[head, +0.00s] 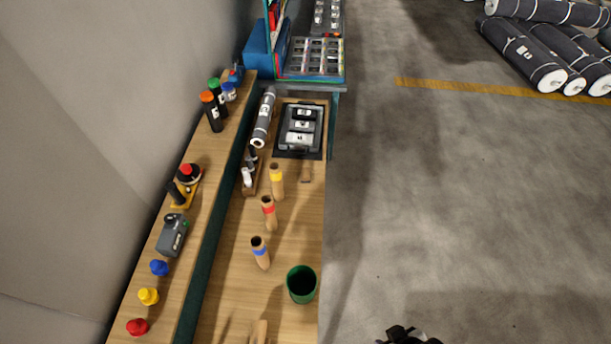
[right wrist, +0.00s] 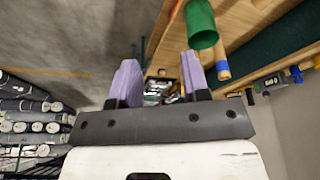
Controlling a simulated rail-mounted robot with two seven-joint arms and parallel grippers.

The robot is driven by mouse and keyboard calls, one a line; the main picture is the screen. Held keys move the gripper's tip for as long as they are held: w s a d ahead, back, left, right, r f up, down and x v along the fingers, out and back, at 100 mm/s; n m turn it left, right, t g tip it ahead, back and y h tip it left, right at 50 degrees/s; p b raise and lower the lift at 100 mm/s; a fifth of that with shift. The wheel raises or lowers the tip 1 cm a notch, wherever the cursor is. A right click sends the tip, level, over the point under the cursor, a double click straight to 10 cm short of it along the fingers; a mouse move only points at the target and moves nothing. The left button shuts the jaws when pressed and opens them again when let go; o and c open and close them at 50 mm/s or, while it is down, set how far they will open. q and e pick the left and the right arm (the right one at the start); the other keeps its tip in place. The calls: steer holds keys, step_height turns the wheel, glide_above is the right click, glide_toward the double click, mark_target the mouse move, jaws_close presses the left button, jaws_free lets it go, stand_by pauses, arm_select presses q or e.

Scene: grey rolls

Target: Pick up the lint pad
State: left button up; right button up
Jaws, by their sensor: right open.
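I cannot tell for certain which item is the lint pad. A black tray (head: 284,152) at the far end of the wooden bench holds several grey and white pad-like pieces (head: 302,126). A small brown piece (head: 306,174) lies just in front of the tray. My right gripper (right wrist: 160,62) shows in the right wrist view with its two purple fingers wide apart and nothing between them. The bench end and the tray area appear small beyond the fingers. A dark part at the bottom edge of the head view seems to be mine. My left gripper is not in view.
A green cup (head: 301,284) stands on the near bench, also in the right wrist view (right wrist: 201,24). A grey roll (head: 263,118) lies left of the tray.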

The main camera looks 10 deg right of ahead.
stand_by(0.3)
steer(key=o, duration=0.6)
steer(key=shift+d, duration=0.15)
